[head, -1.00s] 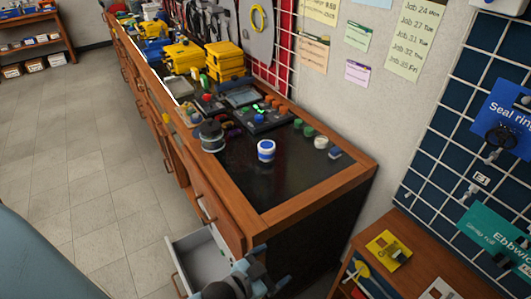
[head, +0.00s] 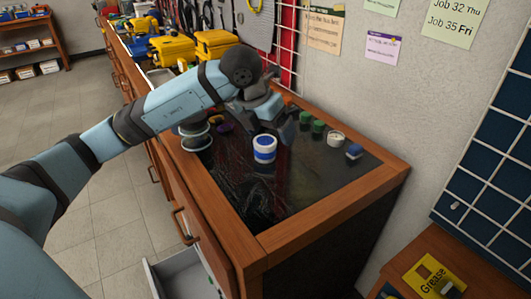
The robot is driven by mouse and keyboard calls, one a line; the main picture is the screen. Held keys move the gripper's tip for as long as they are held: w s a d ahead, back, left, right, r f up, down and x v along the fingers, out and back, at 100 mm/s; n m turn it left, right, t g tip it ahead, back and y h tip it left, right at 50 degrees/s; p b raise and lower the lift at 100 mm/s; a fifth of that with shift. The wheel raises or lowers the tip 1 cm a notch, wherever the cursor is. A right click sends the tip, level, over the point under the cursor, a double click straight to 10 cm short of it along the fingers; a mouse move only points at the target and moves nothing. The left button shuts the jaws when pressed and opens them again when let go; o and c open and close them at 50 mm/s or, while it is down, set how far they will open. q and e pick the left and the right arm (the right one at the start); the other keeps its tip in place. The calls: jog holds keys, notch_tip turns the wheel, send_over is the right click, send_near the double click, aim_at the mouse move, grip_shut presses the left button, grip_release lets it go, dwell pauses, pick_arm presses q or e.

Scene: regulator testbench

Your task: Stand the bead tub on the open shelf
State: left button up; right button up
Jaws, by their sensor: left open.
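A white tub with a blue band (head: 264,149), which I take to be the bead tub, stands upright on the dark bench top (head: 312,180). My left arm reaches across the bench from the left. Its gripper (head: 272,120) is open, just behind and above the tub; I cannot tell whether a finger touches it. The tub shows clear below the gripper, so nothing appears held. My right gripper is out of view. I cannot pick out the open shelf for certain; a wooden unit (head: 445,248) stands at the lower right.
Green-capped jars (head: 318,128), a white-lidded jar (head: 336,138) and a small blue-topped item (head: 354,152) stand right of the tub. A drawer (head: 180,275) stands open below the bench. Yellow boxes (head: 172,48) are farther back.

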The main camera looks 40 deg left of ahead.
aim_at(264, 141)
pick_arm(q)
jog(key=w+a+r+n+y, duration=0.1)
jog(key=w+a+y, duration=0.1)
jog(key=a, duration=0.3)
jog(key=shift+t, duration=0.3)
jog(key=b+x, duration=0.1)
jog(key=x, duration=0.6)
jog(key=shift+s+d+f+b, duration=0.15)
jog(key=shift+d+b, duration=0.05)
jog(key=shift+b, duration=0.15)
jog(key=shift+a+b+x, duration=0.2)
jog(key=shift+b+x, duration=0.1)
jog(key=shift+x, duration=1.05)
jog(key=shift+a+b+x, duration=0.15)
jog(key=shift+b+x, duration=0.15)
jog(key=shift+x, duration=1)
jog(key=shift+s, duration=0.1)
jog(key=c, duration=1)
jog(key=shift+c, duration=0.2)
notch_tip(264, 141, up, 20)
jog(key=p, duration=0.3)
